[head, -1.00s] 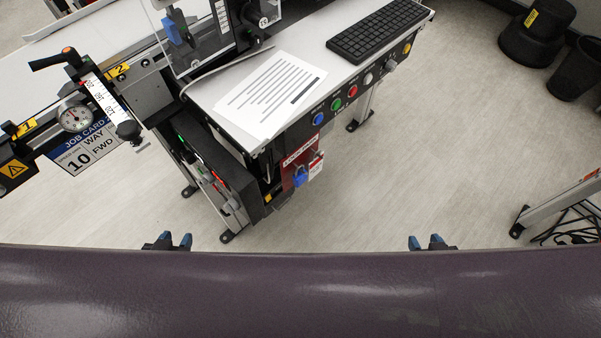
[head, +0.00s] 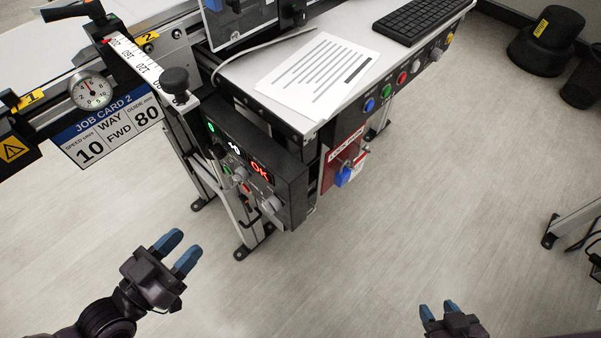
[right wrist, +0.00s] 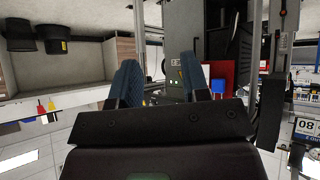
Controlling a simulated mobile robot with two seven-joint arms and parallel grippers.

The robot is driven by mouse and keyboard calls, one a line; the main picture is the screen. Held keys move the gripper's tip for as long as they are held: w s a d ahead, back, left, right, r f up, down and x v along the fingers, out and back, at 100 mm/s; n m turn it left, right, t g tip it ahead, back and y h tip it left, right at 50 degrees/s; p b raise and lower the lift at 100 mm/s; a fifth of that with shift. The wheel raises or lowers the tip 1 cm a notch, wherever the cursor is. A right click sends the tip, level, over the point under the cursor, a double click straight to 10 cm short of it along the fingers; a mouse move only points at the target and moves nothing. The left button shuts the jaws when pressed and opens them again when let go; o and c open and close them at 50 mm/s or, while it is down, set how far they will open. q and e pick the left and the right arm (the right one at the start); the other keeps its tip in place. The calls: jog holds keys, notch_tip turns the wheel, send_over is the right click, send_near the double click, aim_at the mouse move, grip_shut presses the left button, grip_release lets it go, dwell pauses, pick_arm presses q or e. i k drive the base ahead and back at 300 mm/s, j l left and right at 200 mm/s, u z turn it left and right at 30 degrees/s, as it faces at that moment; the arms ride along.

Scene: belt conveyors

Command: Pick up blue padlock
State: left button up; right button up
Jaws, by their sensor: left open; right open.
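The blue padlock (head: 343,177) hangs at the red lockout board (head: 331,168) on the side of the conveyor's control bench in the head view. A white and red tag hangs partly behind it. My left gripper (head: 178,252) is open and empty over the floor, to the lower left of the padlock. My right gripper (head: 439,308) is open and empty at the bottom edge, to the lower right of the padlock and well apart from it. In the right wrist view my right gripper's blue fingers (right wrist: 160,85) stand apart. A small blue shape there, near a red panel, may be the padlock.
The bench top (head: 265,88) carries a printed sheet (head: 318,76) and a black keyboard (head: 418,18). A job card (head: 112,130) hangs further left. Open floor lies in front.

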aim_at(343, 175)
jog(key=i+l+u, duration=0.3)
jog(key=l+u, duration=0.2)
jog(key=i+l+u, duration=0.15)
jog(key=l+u, duration=0.8)
jog(key=l, duration=0.2)
jog(key=l+u, duration=0.45)
jog(key=l, duration=0.25)
jog(key=k+l+u, duration=0.1)
jog(key=l+u, duration=0.4)
jog(key=k+l+u, duration=0.1)
jog(key=l, duration=0.3)
jog(key=k+l+u, duration=0.15)
jog(key=l, duration=0.25)
jog(key=k+l+u, duration=0.1)
jog(key=k+l, duration=0.2)
jog(key=l, duration=0.1)
